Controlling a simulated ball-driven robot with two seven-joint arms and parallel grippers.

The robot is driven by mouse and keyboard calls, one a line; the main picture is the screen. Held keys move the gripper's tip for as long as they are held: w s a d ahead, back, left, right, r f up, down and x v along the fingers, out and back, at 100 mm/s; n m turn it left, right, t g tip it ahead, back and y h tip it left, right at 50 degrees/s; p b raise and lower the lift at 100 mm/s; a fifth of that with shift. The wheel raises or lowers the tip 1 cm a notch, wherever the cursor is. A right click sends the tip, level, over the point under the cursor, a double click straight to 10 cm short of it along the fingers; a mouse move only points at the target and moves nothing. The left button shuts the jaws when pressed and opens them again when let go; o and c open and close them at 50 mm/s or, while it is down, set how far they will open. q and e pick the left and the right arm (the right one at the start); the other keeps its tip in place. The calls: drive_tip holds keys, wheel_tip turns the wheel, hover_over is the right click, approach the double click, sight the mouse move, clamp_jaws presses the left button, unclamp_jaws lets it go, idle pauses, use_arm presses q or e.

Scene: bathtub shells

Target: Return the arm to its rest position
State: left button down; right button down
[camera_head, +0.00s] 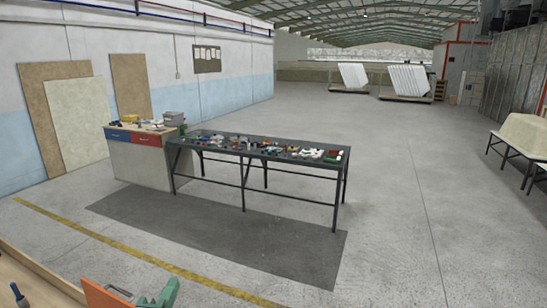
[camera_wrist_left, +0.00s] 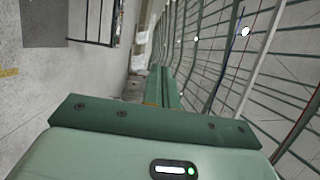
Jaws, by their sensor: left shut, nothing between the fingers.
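My left gripper (camera_wrist_left: 158,78) shows in the left wrist view as narrow green fingers beyond the dark green wrist plate. The fingers are shut together and hold nothing. They are clear of any surface and touch nothing that I can see. In the head view, a green shape and an orange shape are cut off at the bottom edge; I cannot tell how much of them is my gripper. My right gripper is in neither view.
A dark metal table (camera_head: 190,144) with many small parts stands ahead, beside a workbench (camera_head: 138,165) with blue and red drawers. A wooden surface (camera_head: 25,285) lies at the lower left. White shells (camera_head: 407,80) stand far back.

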use_arm(q)
drive_tip(key=s+a+f+n+g+y, duration=0.2)
drive_tip(key=s+a+f+n+g, duration=0.15)
drive_tip(key=s, duration=0.35)
drive_tip(key=s+a+f+n+g+y, duration=0.15)
drive_tip(key=s+f+n+g, duration=0.25)
drive_tip(key=s, duration=0.4)
drive_tip(key=s+a+f+n+g+y, duration=0.2)
drive_tip(key=s+a+f+n+g, duration=0.2)
drive_tip(key=s, duration=0.3)
drive_tip(key=s+d+f+g+h+b, duration=0.25)
drive_tip(key=f+b, duration=0.55)
drive_tip(key=f, duration=1.3)
drive_tip(key=s+d+f+g+h+b, duration=0.2)
drive_tip(key=f+b, duration=0.5)
drive_tip(key=f, duration=1.5)
drive_tip(key=s+f+n+b, duration=0.1)
drive_tip(key=s+f+b, duration=0.5)
drive_tip(key=s+f, duration=0.3)
drive_tip(key=s+f+n+g+b, duration=0.1)
drive_tip(key=s+f+b, duration=0.4)
drive_tip(key=s+f, duration=0.5)
wheel_tip(320, 180, down, 7)
drive_tip(key=shift+s+f+n+g+b, duration=0.1)
drive_tip(key=shift+s+n+g+b, duration=0.2)
drive_tip(key=shift+n, duration=0.35)
drive_tip(key=shift+d, duration=0.1)
